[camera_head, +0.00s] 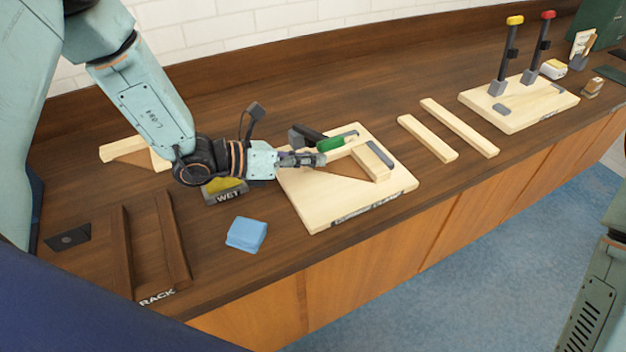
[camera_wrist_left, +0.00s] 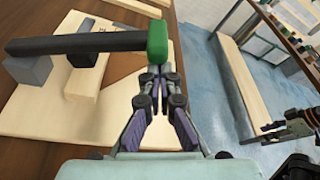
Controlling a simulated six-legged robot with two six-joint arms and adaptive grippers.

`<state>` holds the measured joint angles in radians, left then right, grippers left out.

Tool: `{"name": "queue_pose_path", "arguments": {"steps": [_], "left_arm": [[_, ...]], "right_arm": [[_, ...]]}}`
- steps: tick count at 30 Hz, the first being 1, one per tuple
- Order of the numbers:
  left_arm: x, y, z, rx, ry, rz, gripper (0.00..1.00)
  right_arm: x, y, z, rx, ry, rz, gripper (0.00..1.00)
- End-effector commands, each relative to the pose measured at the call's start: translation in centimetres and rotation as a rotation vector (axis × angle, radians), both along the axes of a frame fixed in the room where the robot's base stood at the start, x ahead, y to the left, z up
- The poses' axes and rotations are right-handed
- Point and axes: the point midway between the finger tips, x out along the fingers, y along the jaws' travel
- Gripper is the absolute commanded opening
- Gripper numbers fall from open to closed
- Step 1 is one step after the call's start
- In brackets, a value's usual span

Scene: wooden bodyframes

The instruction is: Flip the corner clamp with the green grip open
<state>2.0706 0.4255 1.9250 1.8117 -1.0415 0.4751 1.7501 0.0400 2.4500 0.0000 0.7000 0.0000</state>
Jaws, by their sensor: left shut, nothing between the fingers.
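The corner clamp has a black lever with a green grip (camera_head: 330,144). Its lever lies low, about level, over the wooden pieces on the pale board (camera_head: 317,217). In the left wrist view the green grip (camera_wrist_left: 157,37) ends the black lever (camera_wrist_left: 75,42), which runs left to a grey block (camera_wrist_left: 28,71). My left gripper (camera_head: 322,158) is shut and empty. Its fingertips (camera_wrist_left: 160,72) are close beside the green grip; I cannot tell if they touch it. Part of my right arm shows at the right edge; a dark gripper (camera_wrist_left: 285,127) shows in the wrist view, its jaws unclear.
A second board (camera_head: 535,112) holds upright levers with yellow (camera_head: 515,20) and red (camera_head: 548,15) grips. Two loose strips (camera_head: 428,138) lie between the boards. A blue cloth (camera_head: 246,234), a grey "WET" tray (camera_head: 226,196) and a rack (camera_head: 150,250) are left. The counter's front edge is near.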

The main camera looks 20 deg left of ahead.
Motion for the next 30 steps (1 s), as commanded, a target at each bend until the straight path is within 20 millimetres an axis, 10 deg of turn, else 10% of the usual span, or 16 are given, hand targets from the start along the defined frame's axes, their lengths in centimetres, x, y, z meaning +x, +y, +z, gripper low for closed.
{"name": "queue_pose_path", "arguments": {"steps": [30], "left_arm": [[7.7, 7.8, 10.9, -0.679, 0.673, 0.000, 0.00]], "right_arm": [[0.0, 0.0, -0.5, 0.000, 0.000, 0.000, 0.40]]}}
